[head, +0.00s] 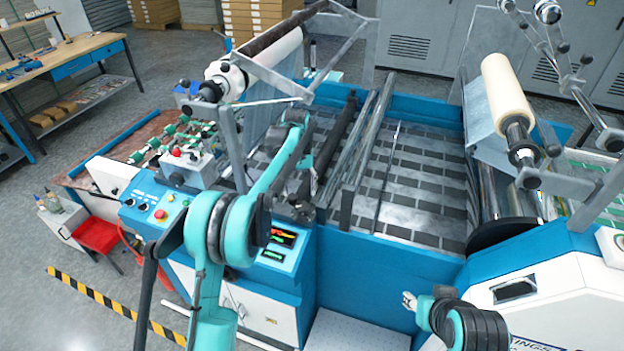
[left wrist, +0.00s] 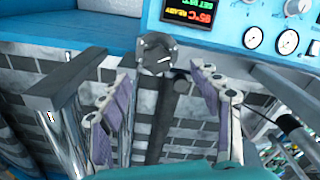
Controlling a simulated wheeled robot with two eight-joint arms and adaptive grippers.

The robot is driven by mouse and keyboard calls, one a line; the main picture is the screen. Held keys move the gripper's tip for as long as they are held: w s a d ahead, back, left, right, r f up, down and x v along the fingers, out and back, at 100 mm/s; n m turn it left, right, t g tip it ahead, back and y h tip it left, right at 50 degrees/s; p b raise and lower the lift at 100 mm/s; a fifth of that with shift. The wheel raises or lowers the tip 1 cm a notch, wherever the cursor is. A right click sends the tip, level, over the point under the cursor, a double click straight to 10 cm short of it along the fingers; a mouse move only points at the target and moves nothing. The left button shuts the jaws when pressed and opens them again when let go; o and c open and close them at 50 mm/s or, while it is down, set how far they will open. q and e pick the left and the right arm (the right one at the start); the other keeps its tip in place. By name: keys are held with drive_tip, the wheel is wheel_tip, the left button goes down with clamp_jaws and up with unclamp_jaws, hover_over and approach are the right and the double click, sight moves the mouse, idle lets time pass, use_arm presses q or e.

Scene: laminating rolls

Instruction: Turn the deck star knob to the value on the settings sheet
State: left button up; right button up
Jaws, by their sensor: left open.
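The deck star knob (left wrist: 157,52) is dark grey and lobed, with a short pale pointer mark, in the left wrist view. It sits below the blue panel (left wrist: 225,30) with the lit display. My left gripper (left wrist: 158,78) is open, one purple-padded finger on each side of the knob's picture position. I cannot tell whether it touches. In the head view, my left gripper (head: 300,205) hangs over the machine's near edge beside the display (head: 285,238); the knob is not clear there. Part of my right arm (head: 455,318) shows at the bottom. I cannot make out a settings sheet.
A roller bar (head: 340,135) and shiny rails (head: 372,125) cross the patterned deck (head: 420,190). A blue control panel (head: 160,205) with a red button stands left of my arm. A white film roll (head: 507,88) is at right. A dark bar (left wrist: 65,82) lies left of the gripper.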

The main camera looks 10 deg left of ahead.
sight(302, 206)
use_arm(q)
drive_tip(key=shift+w+d+f, duration=0.15)
drive_tip(key=shift+w, duration=0.25)
drive_tip(key=shift+w+d+f, duration=0.1)
drive_tip(key=shift+w+f, duration=0.05)
drive_tip(key=shift+w, duration=0.25)
wheel_tip(302, 206, down, 8)
drive_tip(key=shift+s+r, duration=0.15)
drive_tip(key=shift+r, duration=0.1)
drive_tip(key=c, duration=1.1)
